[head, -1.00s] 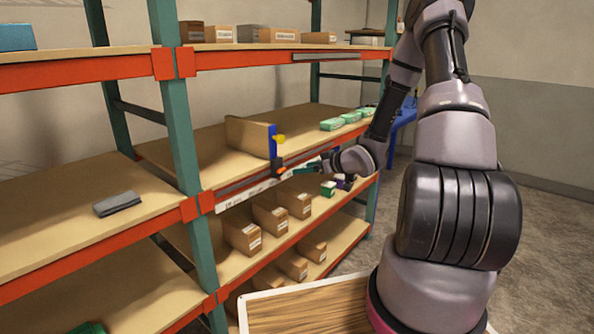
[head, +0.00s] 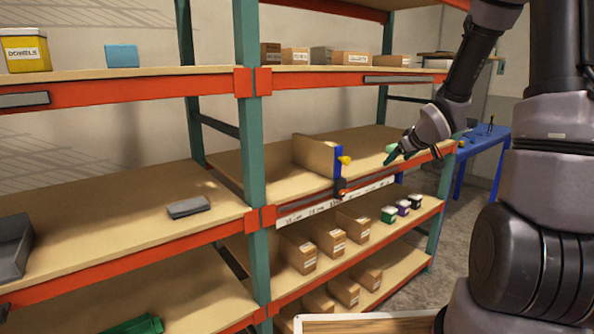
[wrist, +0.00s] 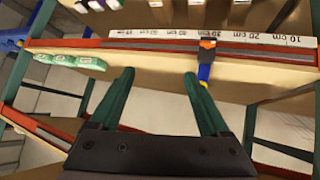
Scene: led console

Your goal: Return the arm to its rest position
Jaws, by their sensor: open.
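My arm (head: 463,75) reaches from the right side of the head view towards the middle shelf. My gripper (head: 388,158) is near the right part of that shelf's front edge, to the right of the upright divider. In the wrist view my gripper (wrist: 160,75) shows two dark green fingers spread apart, with nothing between them. The shelf board and its ruler strip (wrist: 215,37) lie beyond the fingertips.
Cartons (head: 331,241) and small bottles (head: 402,208) sit on the shelf below. A blue table (head: 484,150) stands behind at right. A grey block (head: 189,207) lies left.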

